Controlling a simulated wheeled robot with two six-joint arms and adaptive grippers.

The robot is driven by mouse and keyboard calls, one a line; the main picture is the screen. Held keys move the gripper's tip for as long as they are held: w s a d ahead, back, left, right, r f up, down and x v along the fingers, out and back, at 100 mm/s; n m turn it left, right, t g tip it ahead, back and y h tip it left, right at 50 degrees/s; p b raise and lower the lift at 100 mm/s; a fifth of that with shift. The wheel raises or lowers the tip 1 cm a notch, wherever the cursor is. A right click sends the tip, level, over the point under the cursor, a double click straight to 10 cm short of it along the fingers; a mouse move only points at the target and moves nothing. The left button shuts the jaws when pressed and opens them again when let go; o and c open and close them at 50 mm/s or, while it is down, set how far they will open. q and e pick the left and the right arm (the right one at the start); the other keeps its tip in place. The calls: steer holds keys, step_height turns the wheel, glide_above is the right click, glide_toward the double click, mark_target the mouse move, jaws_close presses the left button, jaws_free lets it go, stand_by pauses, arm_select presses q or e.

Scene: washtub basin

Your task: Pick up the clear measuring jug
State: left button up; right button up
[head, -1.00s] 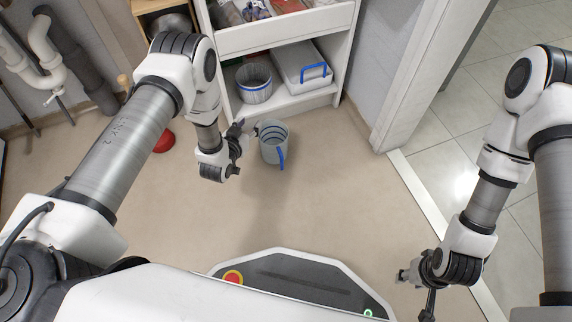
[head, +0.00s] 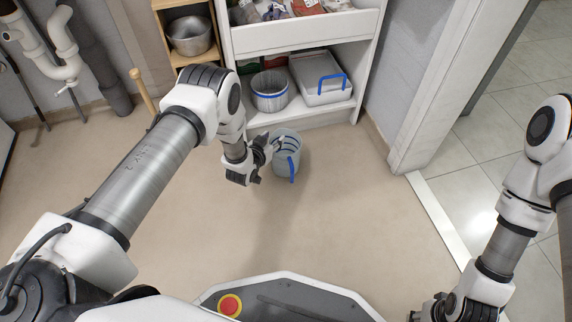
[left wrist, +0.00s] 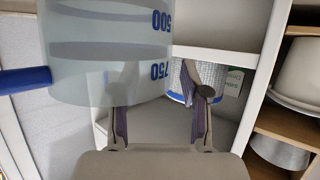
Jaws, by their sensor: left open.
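The clear measuring jug (head: 283,167) stands on the floor in front of the white shelf. It is greyish and see-through, with dark bands and a blue handle on its near side. In the left wrist view the jug (left wrist: 90,70) fills the upper left, with blue marks "500" and "750" upside down. My left gripper (head: 270,144) is open at the jug's left side. In the left wrist view its fingers (left wrist: 160,88) are apart; one overlaps the jug's wall, and I cannot tell if they touch. My right gripper (head: 425,308) is partly cut off at the bottom edge; its fingers are unclear.
The white shelf (head: 318,112) holds a grey basket (head: 269,92) and a white box with a blue handle (head: 318,82) on its low level. A wooden shelf with a metal pot (head: 190,38) stands left of it. Floor (head: 340,220) is clear in front.

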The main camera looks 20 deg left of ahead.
arm_select(q)
steer(key=shift+w+f, duration=0.5)
steer(key=shift+w, duration=0.15)
steer(key=shift+w+r, duration=0.1)
steer(key=shift+r, duration=0.05)
steer(key=shift+d, duration=0.1)
jaws_close()
steer(key=shift+r, duration=0.1)
